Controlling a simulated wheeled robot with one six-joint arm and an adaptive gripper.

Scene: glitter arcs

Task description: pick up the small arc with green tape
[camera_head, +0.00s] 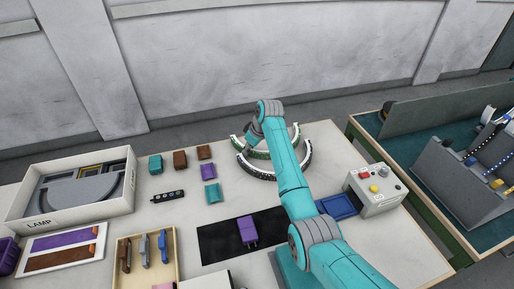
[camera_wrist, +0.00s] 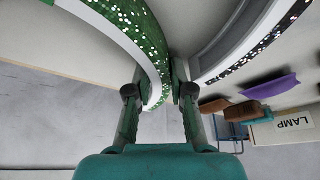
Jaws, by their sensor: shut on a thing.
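The small arc with green tape (camera_wrist: 143,38) is a white curved piece with a green glitter face; it runs between my fingers in the wrist view. My gripper (camera_wrist: 158,93) is shut on its near end part. In the head view the green arc (camera_head: 257,154) is at the back of the table, partly hidden by my arm. An arc with black glitter tape (camera_wrist: 255,48) lies beside it, to the right in the wrist view, apart from my fingers. The black arc (camera_head: 262,175) curves in front of the green one in the head view.
An open white box (camera_head: 70,216) marked LAMP stands at the left. Small teal, brown and purple blocks (camera_head: 208,172) lie left of the arcs. A button box (camera_head: 376,192) and a blue tray (camera_head: 338,207) are at the right. A black mat (camera_head: 220,240) lies in front.

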